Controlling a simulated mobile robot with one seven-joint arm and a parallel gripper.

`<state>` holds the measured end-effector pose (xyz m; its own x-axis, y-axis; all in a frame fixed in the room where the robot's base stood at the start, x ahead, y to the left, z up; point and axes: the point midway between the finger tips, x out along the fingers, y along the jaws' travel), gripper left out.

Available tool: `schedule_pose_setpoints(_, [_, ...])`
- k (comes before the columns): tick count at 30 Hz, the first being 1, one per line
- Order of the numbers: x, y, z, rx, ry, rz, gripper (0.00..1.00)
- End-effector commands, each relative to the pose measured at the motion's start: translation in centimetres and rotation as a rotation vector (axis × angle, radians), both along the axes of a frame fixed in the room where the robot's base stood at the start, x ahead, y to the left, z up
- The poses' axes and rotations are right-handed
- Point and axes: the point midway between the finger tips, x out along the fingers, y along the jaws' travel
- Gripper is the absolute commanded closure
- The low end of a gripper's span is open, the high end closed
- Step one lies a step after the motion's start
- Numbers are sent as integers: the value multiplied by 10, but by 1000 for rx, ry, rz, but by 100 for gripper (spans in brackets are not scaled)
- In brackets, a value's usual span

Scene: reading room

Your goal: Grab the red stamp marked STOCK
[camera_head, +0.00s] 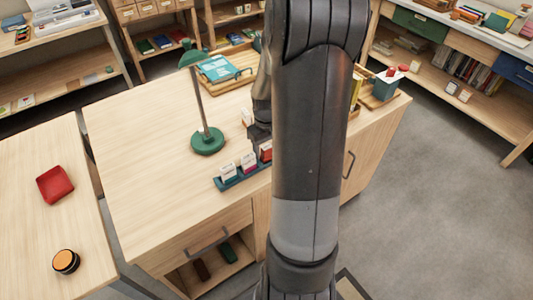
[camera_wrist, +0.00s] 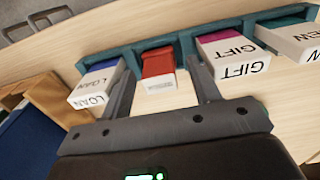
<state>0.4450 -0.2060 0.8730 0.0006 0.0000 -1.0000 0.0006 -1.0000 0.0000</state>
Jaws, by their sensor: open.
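The red stamp (camera_wrist: 157,62) stands in a slot of a long teal rack (camera_wrist: 143,45). Its pale label is too small to read. It also shows in the head view (camera_head: 266,152), partly behind my arm. My gripper (camera_wrist: 162,72) is open, with one finger on each side of the red stamp in the wrist view. I cannot tell whether the fingers touch it. The blue LOAN stamp (camera_wrist: 97,84) is to its left and the magenta GIFT stamp (camera_wrist: 232,56) to its right. A teal stamp (camera_wrist: 293,40) ending in "EN" is farther right.
The rack sits near the front edge of a wooden desk (camera_head: 150,130). A green lamp (camera_head: 207,141) stands behind it, with a wooden tray (camera_head: 243,73) farther back. A red dish (camera_head: 54,184) and an orange-topped round tin (camera_head: 66,261) lie on the left table.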

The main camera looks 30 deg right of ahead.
Motion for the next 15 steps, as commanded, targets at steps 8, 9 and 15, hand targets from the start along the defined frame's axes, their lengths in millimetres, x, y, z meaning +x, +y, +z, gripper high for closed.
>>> schedule_pose_setpoints(8, [0, 0, 0, 0, 0, 0, 53])
schedule_pose_setpoints(9, [0, 0, 0, 0, 0, 0, 56])
schedule_pose_setpoints(15, [0, 0, 0, 0, 1, 0, 72])
